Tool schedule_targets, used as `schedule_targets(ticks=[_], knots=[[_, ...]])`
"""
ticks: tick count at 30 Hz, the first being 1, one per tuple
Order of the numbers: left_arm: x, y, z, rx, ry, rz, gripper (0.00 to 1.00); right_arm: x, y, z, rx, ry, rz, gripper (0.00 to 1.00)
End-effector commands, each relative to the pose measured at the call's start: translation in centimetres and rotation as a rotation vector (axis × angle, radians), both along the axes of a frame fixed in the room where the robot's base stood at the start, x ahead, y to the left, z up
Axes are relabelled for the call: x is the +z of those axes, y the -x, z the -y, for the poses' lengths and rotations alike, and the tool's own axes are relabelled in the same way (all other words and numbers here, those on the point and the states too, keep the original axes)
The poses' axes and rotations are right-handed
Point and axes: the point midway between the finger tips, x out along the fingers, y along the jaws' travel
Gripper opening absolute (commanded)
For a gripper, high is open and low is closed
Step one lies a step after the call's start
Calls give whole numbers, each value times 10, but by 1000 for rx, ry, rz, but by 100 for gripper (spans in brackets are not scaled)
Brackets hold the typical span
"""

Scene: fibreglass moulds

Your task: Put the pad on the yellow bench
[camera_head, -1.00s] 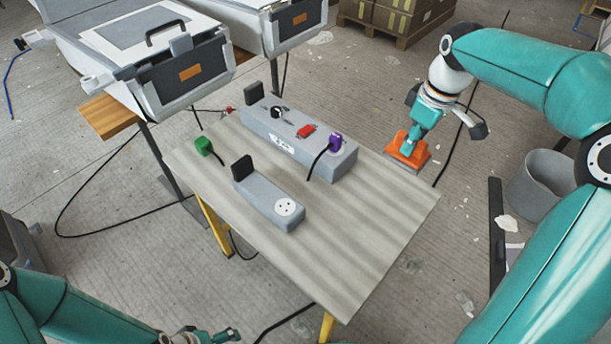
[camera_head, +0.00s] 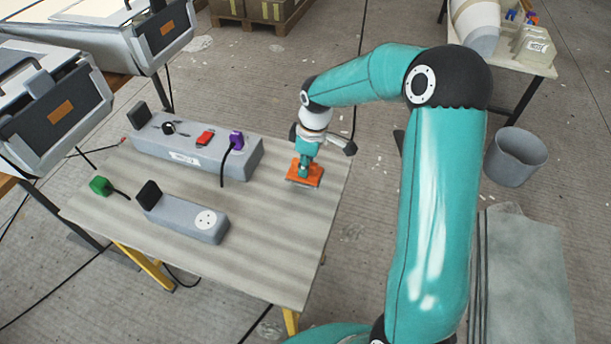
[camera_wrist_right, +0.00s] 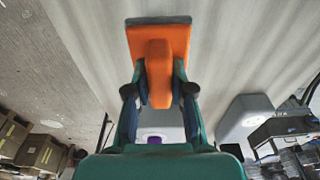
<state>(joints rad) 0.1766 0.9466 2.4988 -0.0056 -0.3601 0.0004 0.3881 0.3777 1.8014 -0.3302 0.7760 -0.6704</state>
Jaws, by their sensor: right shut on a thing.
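The pad (camera_head: 306,181) is an orange block with a handle and a thin grey underside. My right gripper (camera_head: 304,168) is shut on its handle, pointing down. The pad also shows in the right wrist view (camera_wrist_right: 160,45), between the fingers (camera_wrist_right: 158,90). The yellow bench (camera_head: 265,250) has a grey wood-grain top on yellow legs. The pad is over the right back part of the top, near its right edge; I cannot tell whether it touches the top. My left gripper is out of view.
A long grey power strip (camera_head: 200,155) with plugs and a red switch lies left of the pad. A smaller grey socket block (camera_head: 185,218) and a green plug (camera_head: 101,186) lie nearer the front left. The front right of the top is bare. A grey bucket (camera_head: 515,158) stands right.

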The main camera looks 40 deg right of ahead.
Motion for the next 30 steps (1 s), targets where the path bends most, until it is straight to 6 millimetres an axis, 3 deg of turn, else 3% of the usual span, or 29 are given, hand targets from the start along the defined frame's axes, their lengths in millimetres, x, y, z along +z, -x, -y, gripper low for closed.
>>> schedule_targets(ticks=[11, 22, 23, 24, 27, 30], knots=[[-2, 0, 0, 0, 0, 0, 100, -42, 0, 0, -1, -1, -3, 0], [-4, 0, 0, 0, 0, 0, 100, -47, 0, 0, 1, 0, 0, 0], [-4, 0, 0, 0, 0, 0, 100, -46, 0, 0, 1, 0, 0, 25], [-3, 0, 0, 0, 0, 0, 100, -46, 0, 0, 1, 0, 0, 32], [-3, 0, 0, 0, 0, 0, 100, -46, 0, 0, 1, 0, 0, 47], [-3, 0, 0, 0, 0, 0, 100, -46, 0, 0, 1, 0, 0, 47]])
